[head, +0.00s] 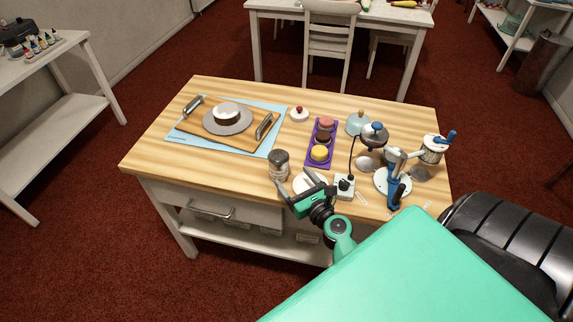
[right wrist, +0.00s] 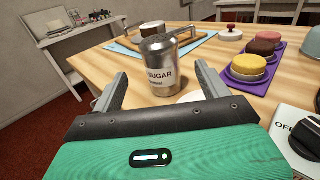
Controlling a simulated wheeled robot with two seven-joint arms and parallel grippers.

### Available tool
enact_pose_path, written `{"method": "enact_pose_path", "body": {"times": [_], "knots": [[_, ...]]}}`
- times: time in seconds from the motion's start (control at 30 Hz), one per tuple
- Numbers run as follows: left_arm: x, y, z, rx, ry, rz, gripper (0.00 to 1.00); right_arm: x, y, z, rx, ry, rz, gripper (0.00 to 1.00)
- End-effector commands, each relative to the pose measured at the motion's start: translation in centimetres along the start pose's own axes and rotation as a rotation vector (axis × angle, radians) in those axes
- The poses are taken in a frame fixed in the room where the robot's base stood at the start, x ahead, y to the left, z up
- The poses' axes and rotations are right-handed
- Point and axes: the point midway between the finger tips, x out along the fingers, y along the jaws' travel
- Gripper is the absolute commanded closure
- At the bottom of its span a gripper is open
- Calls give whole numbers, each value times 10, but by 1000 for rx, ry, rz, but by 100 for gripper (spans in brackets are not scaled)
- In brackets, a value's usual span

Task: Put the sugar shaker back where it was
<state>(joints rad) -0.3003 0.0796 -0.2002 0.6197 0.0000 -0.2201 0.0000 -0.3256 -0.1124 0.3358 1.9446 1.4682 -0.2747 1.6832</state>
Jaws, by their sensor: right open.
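The sugar shaker (head: 279,165) stands upright near the front edge of the wooden table, left of a white round plate (head: 304,182). It is a metal-topped cylinder, and its "SUGAR" label shows in the right wrist view (right wrist: 162,75). My right gripper (head: 296,182) is open and empty at the table's front edge, its fingers pointing toward the shaker. In the right wrist view its fingertips (right wrist: 161,82) lie to either side of the shaker in the picture; I see no contact. My left gripper is not in view.
A purple tray (head: 310,163) with several small cakes lies right of the shaker. A wooden board (head: 193,125) with a grey turntable and cake is on a blue mat (head: 262,152) behind left. A switch box (head: 345,187) and a blue-handled stand (head: 393,180) are at right.

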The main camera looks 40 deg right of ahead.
Motion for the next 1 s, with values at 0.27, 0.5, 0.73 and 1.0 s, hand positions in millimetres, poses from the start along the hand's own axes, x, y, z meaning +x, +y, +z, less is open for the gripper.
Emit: {"method": "enact_pose_path", "body": {"times": [0.27,0.5,0.73,1.0], "knots": [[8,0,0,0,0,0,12,-25,0,-1,0,0,1,23],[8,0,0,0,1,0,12,-27,0,0,0,0,1,23],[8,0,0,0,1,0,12,-20,18,-10,-228,30,41,23],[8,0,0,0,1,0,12,-3,85,-64,-1204,71,248,23]]}}
